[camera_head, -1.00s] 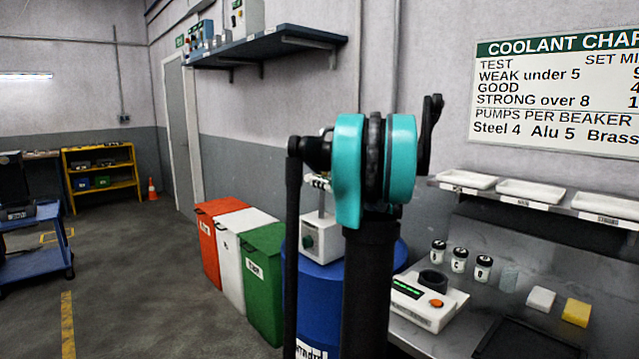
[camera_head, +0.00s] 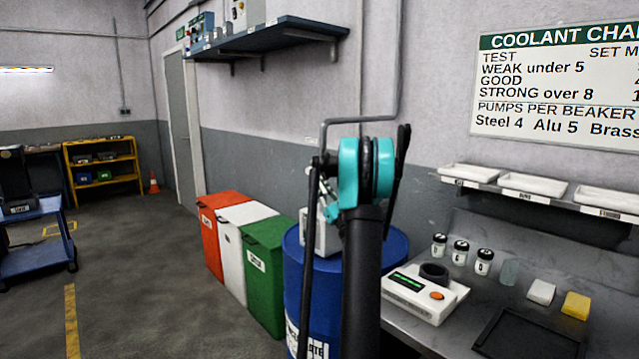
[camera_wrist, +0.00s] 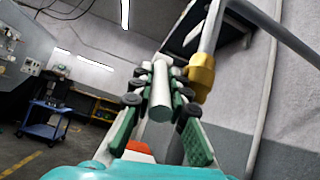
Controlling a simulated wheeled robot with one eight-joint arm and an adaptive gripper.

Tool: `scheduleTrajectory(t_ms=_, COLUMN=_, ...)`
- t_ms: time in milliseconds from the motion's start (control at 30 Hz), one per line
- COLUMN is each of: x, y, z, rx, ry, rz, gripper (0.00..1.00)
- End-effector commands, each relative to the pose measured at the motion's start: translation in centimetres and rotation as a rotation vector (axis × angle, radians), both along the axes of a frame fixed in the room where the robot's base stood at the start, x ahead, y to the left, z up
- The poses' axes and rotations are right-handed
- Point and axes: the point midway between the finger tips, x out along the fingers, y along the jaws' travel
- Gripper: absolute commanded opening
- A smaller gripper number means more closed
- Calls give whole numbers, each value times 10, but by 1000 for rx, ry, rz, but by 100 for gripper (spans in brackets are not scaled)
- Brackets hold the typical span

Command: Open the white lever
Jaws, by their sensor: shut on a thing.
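The white lever (camera_wrist: 160,92) is a short pale round bar in the middle of the wrist view. My gripper (camera_wrist: 160,98) is shut on it, with its green-padded fingers on either side. A brass-coloured fitting (camera_wrist: 202,74) on a grey bent pipe (camera_wrist: 262,32) is just right of the lever. In the head view, the pipe (camera_head: 360,119) rises behind my arm and bends down at its left end. My arm largely hides the lever and gripper in that view.
A blue drum (camera_head: 395,243) with a pale box (camera_head: 308,232) on top stands behind my arm. Red, white and green bins (camera_head: 265,262) are to the left. A bench with a white tester (camera_head: 420,295) and several jars is at right.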

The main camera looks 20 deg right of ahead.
Motion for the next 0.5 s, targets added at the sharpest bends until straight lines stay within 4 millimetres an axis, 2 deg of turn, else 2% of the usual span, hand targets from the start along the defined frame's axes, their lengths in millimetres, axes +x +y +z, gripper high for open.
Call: scheduleTrajectory(t_ms=500, x=4, y=2, z=-6, rx=40, ry=-113, rz=0, gripper=0)
